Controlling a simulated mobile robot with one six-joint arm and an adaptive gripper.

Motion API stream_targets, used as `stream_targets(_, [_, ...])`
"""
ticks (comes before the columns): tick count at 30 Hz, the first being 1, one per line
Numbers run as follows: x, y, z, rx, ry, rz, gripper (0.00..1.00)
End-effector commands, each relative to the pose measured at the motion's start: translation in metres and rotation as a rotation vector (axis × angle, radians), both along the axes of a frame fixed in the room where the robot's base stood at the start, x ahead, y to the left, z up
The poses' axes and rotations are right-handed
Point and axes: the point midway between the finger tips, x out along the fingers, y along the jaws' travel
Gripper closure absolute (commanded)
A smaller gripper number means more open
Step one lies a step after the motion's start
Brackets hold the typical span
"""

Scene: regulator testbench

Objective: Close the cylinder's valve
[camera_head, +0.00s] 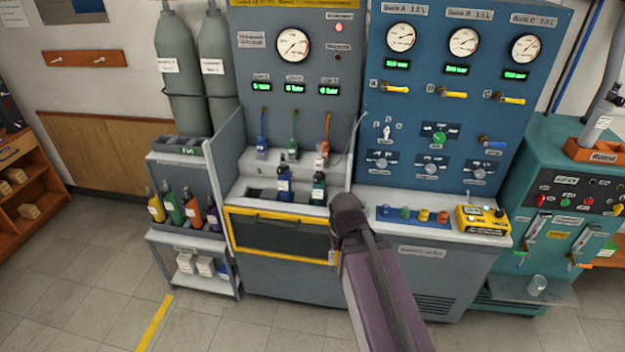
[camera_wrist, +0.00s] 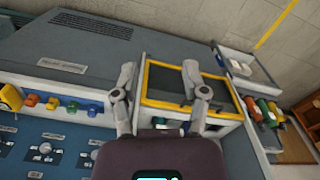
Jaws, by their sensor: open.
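Two tall grey gas cylinders (camera_head: 182,70) (camera_head: 217,60) stand at the back left in the head view, with white labels. Their tops are cut off by the frame edge, so no valve shows there. Another grey cylinder (camera_head: 598,115) stands tilted in an orange holder at the far right; its top is partly out of view. I cannot tell which one the task means. My gripper (camera_wrist: 160,68) is open and empty in the wrist view, its fingers spread in front of the yellow-framed door. In the head view my arm hides most of it, away from all these cylinders.
The grey bench has a yellow-framed drawer front (camera_head: 280,234) and small bottles (camera_head: 284,184). The blue panel (camera_head: 455,70) carries gauges, yellow levers and knobs. A rack of coloured bottles (camera_head: 172,207) stands left. A teal machine (camera_head: 565,190) stands right. The floor in front is clear.

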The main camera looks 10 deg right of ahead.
Motion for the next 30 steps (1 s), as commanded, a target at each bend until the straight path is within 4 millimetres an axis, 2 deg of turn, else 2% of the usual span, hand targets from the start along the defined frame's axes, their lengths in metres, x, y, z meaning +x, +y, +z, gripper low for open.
stream_targets(6, [0.000, 0.000, 0.000, 0.000, 0.000, 0.000, 0.43])
stream_targets(7, [0.000, 0.000, 0.000, 0.000, 0.000, 0.000, 0.40])
stream_targets(9, [0.000, 0.000, 0.000, -0.001, -0.001, 0.001, 0.20])
stream_targets(17, [0.016, -0.007, -0.015, -0.063, -0.043, 0.030, 0.20])
stream_targets(23, [0.050, -0.024, -0.040, -0.212, -0.138, 0.116, 0.20])
stream_targets(30, [0.109, -0.047, -0.065, -0.480, -0.283, 0.302, 0.20])
